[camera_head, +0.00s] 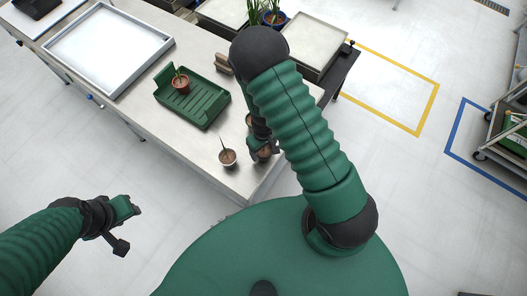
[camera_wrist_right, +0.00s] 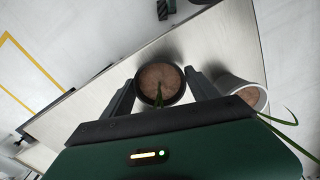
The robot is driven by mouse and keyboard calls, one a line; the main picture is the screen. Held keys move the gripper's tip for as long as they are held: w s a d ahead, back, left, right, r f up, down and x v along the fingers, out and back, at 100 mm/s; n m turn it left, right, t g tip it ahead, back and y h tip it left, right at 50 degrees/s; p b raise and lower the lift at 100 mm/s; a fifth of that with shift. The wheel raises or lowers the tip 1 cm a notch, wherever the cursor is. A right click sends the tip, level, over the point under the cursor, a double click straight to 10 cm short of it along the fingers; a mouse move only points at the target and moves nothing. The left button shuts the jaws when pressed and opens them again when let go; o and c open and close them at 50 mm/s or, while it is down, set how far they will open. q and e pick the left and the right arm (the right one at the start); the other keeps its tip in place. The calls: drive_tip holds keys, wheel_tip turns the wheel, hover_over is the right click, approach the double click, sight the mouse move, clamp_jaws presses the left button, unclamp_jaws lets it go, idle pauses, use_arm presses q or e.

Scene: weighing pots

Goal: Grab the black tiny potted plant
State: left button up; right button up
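The black tiny potted plant (camera_wrist_right: 160,84), with brown soil and a thin green stem, sits between the fingers of my right gripper (camera_wrist_right: 160,80) in the right wrist view. The fingers stand wide, one on each side of the pot; I cannot tell whether they touch it. In the head view my right gripper (camera_head: 262,146) is low at the table's near right corner and partly hides this pot (camera_head: 264,153). My left gripper (camera_head: 130,228) is open and empty, off the table at the lower left.
A white potted plant (camera_head: 228,158) stands close beside; it also shows in the right wrist view (camera_wrist_right: 243,92). A green tray (camera_head: 205,114) holds a terracotta pot (camera_head: 181,84). A large metal tray (camera_head: 60,48) lies at the table's left. Another small pot (camera_head: 249,119) is partly behind my right arm.

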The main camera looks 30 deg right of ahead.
drive_tip(key=c, duration=1.1)
